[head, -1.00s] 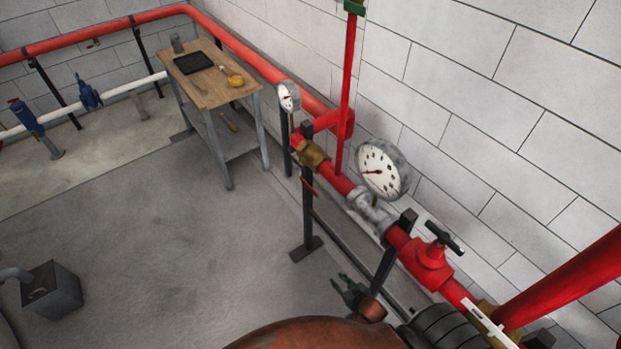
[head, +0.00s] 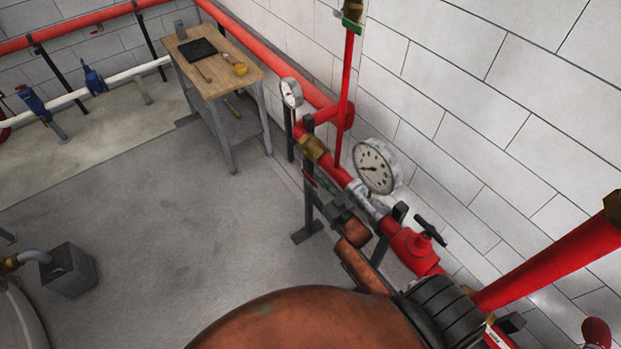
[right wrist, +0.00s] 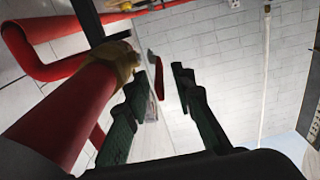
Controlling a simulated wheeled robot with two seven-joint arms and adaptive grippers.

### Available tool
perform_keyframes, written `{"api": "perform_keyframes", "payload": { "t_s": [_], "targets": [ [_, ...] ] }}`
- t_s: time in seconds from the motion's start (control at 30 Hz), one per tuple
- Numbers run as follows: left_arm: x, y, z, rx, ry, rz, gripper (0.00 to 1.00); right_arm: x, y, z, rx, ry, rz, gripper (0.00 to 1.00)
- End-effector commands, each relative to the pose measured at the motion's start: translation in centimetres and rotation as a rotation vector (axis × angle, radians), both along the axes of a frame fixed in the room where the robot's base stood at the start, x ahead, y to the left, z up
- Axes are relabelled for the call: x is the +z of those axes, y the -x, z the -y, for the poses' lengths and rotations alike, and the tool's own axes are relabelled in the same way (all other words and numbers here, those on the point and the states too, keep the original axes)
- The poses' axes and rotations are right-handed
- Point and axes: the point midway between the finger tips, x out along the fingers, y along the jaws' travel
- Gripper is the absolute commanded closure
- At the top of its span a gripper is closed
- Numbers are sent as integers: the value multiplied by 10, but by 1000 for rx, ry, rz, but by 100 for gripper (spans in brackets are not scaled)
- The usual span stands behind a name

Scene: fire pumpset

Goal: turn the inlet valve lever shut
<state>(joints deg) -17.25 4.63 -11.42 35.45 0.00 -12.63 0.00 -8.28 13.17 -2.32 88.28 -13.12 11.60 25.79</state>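The inlet valve is a brass valve body (head: 313,148) on the red pipe, left of the large gauge in the head view. Its lever is mostly hidden there by my right gripper (head: 322,182), which is beside the pipe just below the valve. In the right wrist view the brass body (right wrist: 122,62) sits left of my gripper (right wrist: 157,84). The red lever (right wrist: 158,78) hangs between the two dark green fingertips. The fingers are apart, with gaps to the lever; I cannot tell how deep it lies between them. My left gripper is not in view.
A large gauge (head: 377,166) and a red valve with black handle (head: 415,247) stand right of my gripper. A small gauge (head: 291,93) and wooden-topped table (head: 212,85) are beyond it. A black support post (head: 309,210) stands below the pipe.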

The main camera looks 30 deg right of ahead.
Motion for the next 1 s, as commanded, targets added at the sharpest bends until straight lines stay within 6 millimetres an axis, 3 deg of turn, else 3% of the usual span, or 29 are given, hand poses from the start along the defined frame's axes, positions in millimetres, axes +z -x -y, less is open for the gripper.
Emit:
{"api": "perform_keyframes", "payload": {
  "t_s": [0.2,0.5,0.83,1.0],
  "targets": [
    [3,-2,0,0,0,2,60,0,-21,-1,-1,0,-1,77],
    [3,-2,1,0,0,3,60,-1,-23,-2,0,0,-2,77],
    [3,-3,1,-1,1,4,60,-1,-23,-2,0,1,-2,99],
    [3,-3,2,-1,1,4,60,-1,-23,-2,0,1,-2,100]
  ]
}}
